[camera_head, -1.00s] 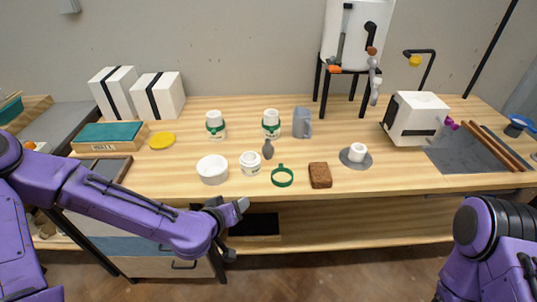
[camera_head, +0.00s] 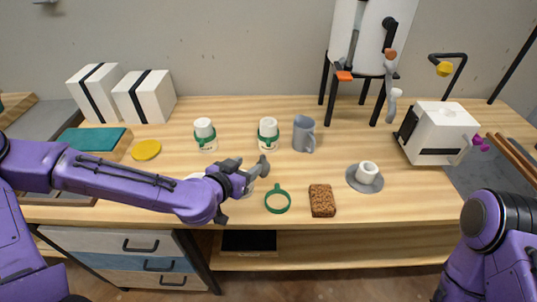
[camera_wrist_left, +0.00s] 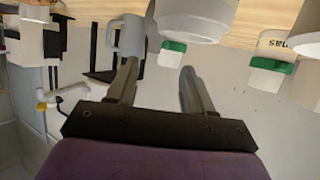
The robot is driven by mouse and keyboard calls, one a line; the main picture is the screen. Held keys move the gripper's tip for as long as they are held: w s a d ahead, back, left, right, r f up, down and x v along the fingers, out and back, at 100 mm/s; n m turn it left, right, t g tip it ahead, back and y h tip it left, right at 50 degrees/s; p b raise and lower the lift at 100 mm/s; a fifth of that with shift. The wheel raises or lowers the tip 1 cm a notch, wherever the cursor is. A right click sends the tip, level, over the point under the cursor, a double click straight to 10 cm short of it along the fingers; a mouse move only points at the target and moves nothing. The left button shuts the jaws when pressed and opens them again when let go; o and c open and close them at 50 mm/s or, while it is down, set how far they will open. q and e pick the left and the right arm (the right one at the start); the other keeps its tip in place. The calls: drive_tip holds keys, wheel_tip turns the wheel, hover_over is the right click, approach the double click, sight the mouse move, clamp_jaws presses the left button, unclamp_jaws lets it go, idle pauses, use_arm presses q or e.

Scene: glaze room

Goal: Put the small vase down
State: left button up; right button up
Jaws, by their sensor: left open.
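My left gripper (camera_head: 243,172) is open over the table's front part. In the left wrist view its two fingers (camera_wrist_left: 160,85) are spread with nothing seen between them.
Nearby are a green-banded jar (camera_head: 268,132), a grey mug (camera_head: 304,134), a green ring (camera_head: 277,201) and a brown sponge (camera_head: 322,201). Bare wood lies toward the cup on its saucer (camera_head: 353,183).

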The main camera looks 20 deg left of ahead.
sight(261, 159)
use_arm(q)
drive_tip(key=x, duration=1)
drive_tip(key=shift+w+d, duration=0.2)
drive_tip(key=shift+d, duration=0.25)
drive_tip(key=c, duration=0.9)
